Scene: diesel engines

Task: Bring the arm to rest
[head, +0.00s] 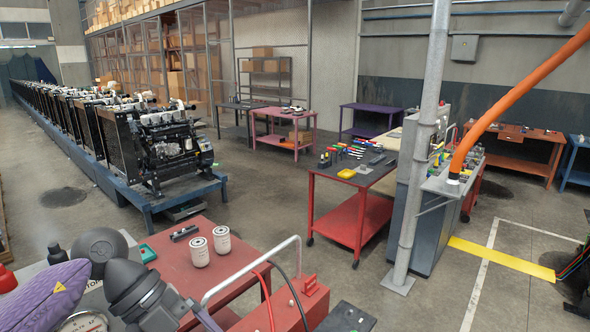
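My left arm (45,294) comes in from the lower left, with a purple link bearing a yellow warning triangle and dark grey joints (140,290). It bends near the red workbench (215,265) and leaves the picture at the bottom edge. Its gripper is out of view, so I cannot see its fingers or whether it holds anything. My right gripper is also out of view. Two white cylindrical filters (222,240) (199,252) stand upright on the red workbench, with a dark block (184,232) and a small green item (147,253) near them.
A red box (290,305) with a bent metal handle stands close in front. A red cart (360,215) with tools, a grey post (419,150) and an orange hose (510,100) lie to the right. Engines (170,145) line the left. Open floor (255,190) lies between.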

